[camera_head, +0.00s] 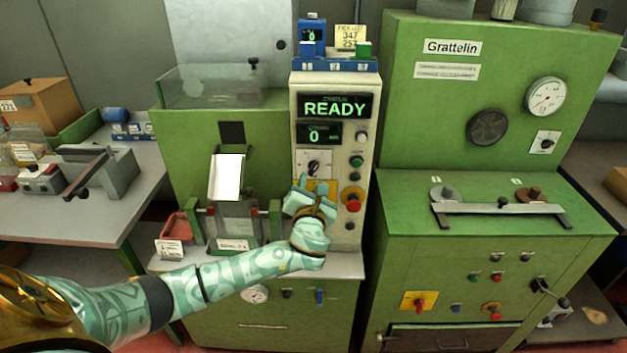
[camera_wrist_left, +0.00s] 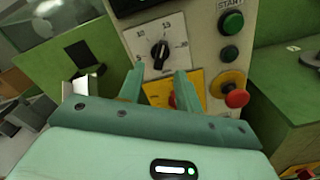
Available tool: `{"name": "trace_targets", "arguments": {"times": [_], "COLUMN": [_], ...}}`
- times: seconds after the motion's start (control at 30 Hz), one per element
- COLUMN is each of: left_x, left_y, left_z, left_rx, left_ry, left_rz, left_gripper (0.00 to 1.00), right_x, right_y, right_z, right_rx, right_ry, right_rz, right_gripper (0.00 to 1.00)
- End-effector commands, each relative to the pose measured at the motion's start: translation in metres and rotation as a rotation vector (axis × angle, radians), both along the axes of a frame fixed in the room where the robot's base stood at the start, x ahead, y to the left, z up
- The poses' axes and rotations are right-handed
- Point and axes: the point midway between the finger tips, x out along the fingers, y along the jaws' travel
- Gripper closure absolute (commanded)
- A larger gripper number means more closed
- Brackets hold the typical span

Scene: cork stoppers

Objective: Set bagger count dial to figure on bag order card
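The count dial (camera_head: 314,167) is a black knob on a white plate on the pale control panel. It also shows in the left wrist view (camera_wrist_left: 160,52), with figures around it; the knob stands roughly upright, its exact setting hard to read. My left gripper (camera_head: 316,188) is just below the dial, fingers up. In the left wrist view my left gripper (camera_wrist_left: 160,88) has its fingers apart with nothing between them, short of the knob. A yellow card (camera_head: 350,37) with small print and figures stands on top of the panel; I cannot tell if it is the order card. My right gripper is out of view.
The display (camera_head: 334,107) reads READY and a smaller one (camera_head: 319,134) reads 0. A red mushroom button (camera_wrist_left: 236,98) and green start button (camera_wrist_left: 232,22) sit right of the dial. A clear chute (camera_head: 237,220) stands left; the green Grattelin machine (camera_head: 470,130) stands right.

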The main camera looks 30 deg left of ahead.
Motion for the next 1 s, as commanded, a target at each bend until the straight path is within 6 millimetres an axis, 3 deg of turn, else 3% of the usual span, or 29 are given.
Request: {"name": "trace_targets", "arguments": {"times": [0.2, 0.57, 0.6, 0.7, 0.73, 1.0], "left_x": [0.028, 0.034, 0.034, 0.034, 0.034, 0.034], "left_y": [0.017, 0.021, 0.021, 0.021, 0.021, 0.021], "left_z": [-0.002, 0.000, 0.000, 0.000, 0.000, 0.000], "left_rx": [0.000, -0.002, -0.002, -0.002, -0.002, -0.010], "left_ry": [0.001, 0.001, 0.001, 0.001, 0.001, -0.004], "left_rz": [0.001, 0.000, 0.000, 0.000, 0.000, -0.001], "left_gripper": [0.65, 0.65, 0.68, 0.96, 1.00, 1.00], "right_x": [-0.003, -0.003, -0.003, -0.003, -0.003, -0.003], "right_y": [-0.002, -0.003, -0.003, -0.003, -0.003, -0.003], "right_z": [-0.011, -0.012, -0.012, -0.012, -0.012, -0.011], "right_rx": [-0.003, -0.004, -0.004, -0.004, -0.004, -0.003], "right_ry": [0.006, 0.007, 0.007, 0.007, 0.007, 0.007], "right_rz": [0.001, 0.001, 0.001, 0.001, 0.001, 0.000], "right_gripper": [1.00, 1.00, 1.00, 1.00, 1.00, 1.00]}}
